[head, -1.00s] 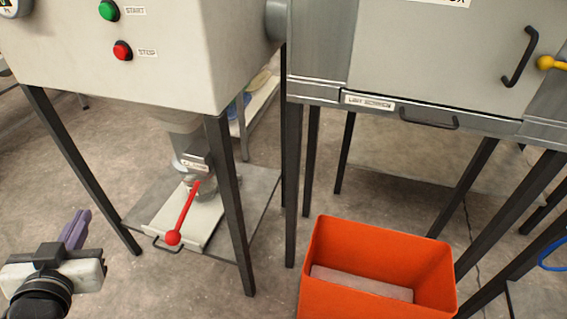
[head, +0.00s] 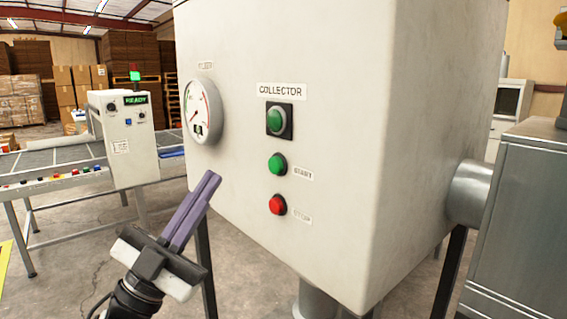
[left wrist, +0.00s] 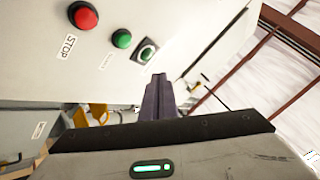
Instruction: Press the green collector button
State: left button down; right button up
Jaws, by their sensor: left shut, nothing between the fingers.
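The green collector button (head: 277,121) sits in a black square frame under the COLLECTOR label, on the front of a large white cabinet (head: 330,70). A green START button (head: 277,164) and a red STOP button (head: 277,205) are below it. My left gripper (head: 212,178) is shut and empty, below the gauge and left of the buttons, apart from them. In the left wrist view, the shut fingers (left wrist: 158,80) point toward the framed collector button (left wrist: 147,53), with the START button (left wrist: 122,38) and STOP button (left wrist: 84,17) to its left. My right gripper is out of view.
A round gauge (head: 201,111) is on the cabinet left of the collector button. A control box (head: 124,138) with a READY display and a conveyor table stand at the left. A grey metal box (head: 525,220) stands at the right, joined by a pipe (head: 468,193).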

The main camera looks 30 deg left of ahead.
pick_arm(q)
jog(key=w+d, duration=0.3)
jog(key=w, duration=0.4)
jog(key=shift+w+d, duration=0.15)
jog(key=shift+w, duration=0.25)
dwell(2.1)
jog(key=shift+w+d, duration=0.2)
jog(key=shift+w, duration=0.15)
jog(key=shift+w+d, duration=0.15)
jog(key=shift+w, duration=0.3)
dwell(0.7)
jog(key=shift+s+a, duration=0.35)
jog(key=shift+s, duration=0.5)
jog(key=shift+s+a, duration=0.3)
jog(key=shift+s, duration=0.45)
jog(key=shift+s+a, duration=0.35)
jog(key=shift+s, duration=0.45)
jog(key=shift+s+a, duration=0.3)
jog(key=shift+s, duration=0.45)
